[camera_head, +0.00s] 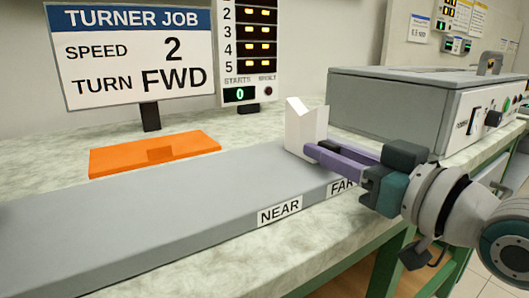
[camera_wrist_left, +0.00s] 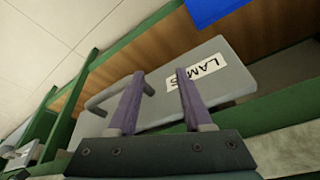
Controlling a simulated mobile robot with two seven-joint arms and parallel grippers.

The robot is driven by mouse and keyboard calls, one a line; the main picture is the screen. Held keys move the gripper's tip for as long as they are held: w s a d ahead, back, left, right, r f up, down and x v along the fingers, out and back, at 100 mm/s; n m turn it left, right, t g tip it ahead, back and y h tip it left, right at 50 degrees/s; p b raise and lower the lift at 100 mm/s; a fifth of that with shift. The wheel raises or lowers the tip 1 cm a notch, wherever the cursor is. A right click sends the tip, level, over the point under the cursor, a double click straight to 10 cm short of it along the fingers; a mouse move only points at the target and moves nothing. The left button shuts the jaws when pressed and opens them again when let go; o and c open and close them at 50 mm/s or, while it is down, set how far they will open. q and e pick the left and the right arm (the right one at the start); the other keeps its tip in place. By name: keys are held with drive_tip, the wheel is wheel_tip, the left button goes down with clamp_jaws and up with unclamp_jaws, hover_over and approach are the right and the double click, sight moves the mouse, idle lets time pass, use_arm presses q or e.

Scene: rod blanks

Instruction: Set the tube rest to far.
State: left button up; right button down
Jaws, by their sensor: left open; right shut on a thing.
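The white tube rest (camera_head: 305,126), a block with a notched top, stands upright on the grey rail (camera_head: 150,215), level with the FAR label (camera_head: 341,187). The NEAR label (camera_head: 279,211) is to the left on the rail's front face. My right gripper (camera_head: 312,148) reaches in from the right with purple fingers shut on the lower part of the tube rest. The gripper covers part of the FAR label. My left gripper (camera_wrist_left: 161,76) is open and empty in the left wrist view; it is outside the head view.
An orange block (camera_head: 155,154) lies behind the rail. A sign (camera_head: 135,55) reads speed 2, turn FWD, beside a panel (camera_head: 248,50) showing starts 0. A grey machine box (camera_head: 400,103) stands at right. The left wrist view shows a grey handled drawer or case marked LAMPS (camera_wrist_left: 207,70).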

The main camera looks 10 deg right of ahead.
use_arm(q)
drive_tip(key=shift+s+a, duration=0.1)
drive_tip(key=shift+a, duration=0.2)
use_arm(e)
drive_tip(key=shift+d, duration=0.15)
drive_tip(key=c, duration=1)
unclamp_jaws()
drive_tip(key=shift+w, duration=0.1)
drive_tip(key=shift+o, duration=1)
drive_tip(key=shift+d, duration=0.15)
use_arm(q)
drive_tip(key=shift+d, duration=0.1)
use_arm(e)
drive_tip(key=shift+s, duration=0.4)
use_arm(q)
wheel_tip(320, 180, up, 3)
drive_tip(key=p, duration=0.2)
drive_tip(key=shift+d+f+p, duration=0.1)
drive_tip(key=shift+f+p, duration=0.05)
drive_tip(key=shift+p, duration=0.2)
use_arm(e)
drive_tip(key=v, duration=0.9)
